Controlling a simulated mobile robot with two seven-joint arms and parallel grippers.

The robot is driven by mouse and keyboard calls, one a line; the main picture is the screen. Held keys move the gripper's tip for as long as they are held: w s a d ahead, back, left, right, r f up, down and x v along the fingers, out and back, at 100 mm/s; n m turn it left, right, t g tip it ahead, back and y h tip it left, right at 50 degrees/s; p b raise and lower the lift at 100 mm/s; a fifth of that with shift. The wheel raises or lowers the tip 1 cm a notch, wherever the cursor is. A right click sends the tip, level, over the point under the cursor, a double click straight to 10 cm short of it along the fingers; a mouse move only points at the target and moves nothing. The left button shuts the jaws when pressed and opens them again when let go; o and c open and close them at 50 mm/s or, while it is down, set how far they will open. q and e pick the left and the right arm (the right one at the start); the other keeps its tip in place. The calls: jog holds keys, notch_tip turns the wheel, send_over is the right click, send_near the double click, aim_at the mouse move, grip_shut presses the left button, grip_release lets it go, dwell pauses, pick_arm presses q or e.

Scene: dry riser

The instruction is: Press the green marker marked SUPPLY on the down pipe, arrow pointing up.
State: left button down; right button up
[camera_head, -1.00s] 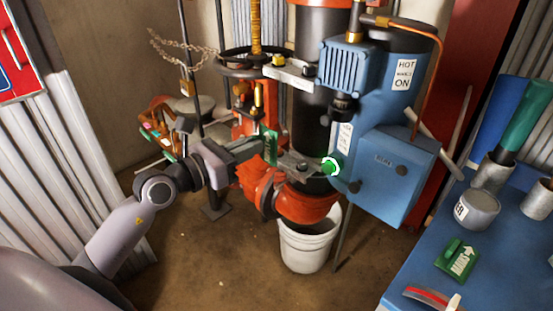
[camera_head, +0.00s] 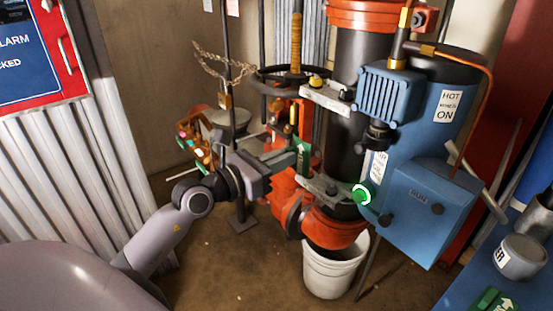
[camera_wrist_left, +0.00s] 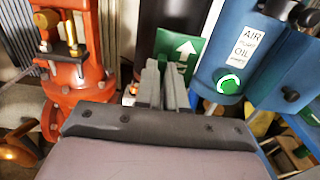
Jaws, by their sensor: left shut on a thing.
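My left gripper (camera_head: 288,160) is shut on a green marker (camera_head: 303,157), which shows nearly edge-on in the head view. In the left wrist view the marker (camera_wrist_left: 184,47) stands at the gripper's fingertips (camera_wrist_left: 167,80), with a white arrow pointing up; its lettering is hidden or too small to read. The black down pipe (camera_head: 344,143) is just right of the marker in the head view and behind it in the left wrist view (camera_wrist_left: 172,12). I cannot tell whether marker and pipe touch. My right gripper is not in view.
A blue unit (camera_head: 425,205) with a green-ringed button (camera_head: 362,194) stands right of the pipe. A grey bracket (camera_head: 330,188) and orange valve body (camera_head: 290,190) are close to the gripper. Another green marker (camera_head: 494,301) lies on the blue table. A white bucket (camera_head: 335,270) stands below.

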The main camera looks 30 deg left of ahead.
aim_at(294, 169)
pick_arm(q)
jog(key=x, duration=0.3)
jog(key=shift+w+d+r+p, duration=0.1)
jog(key=shift+w+d+p, duration=0.05)
jog(key=shift+w+p, duration=0.2)
jog(key=shift+x, duration=3.05)
jog(key=shift+p, duration=0.6)
jog(key=shift+w+d, duration=0.2)
jog(key=shift+w, duration=0.25)
jog(key=c, duration=1.1)
grip_release()
jog(key=shift+c, duration=0.2)
jog(key=shift+v, duration=3.55)
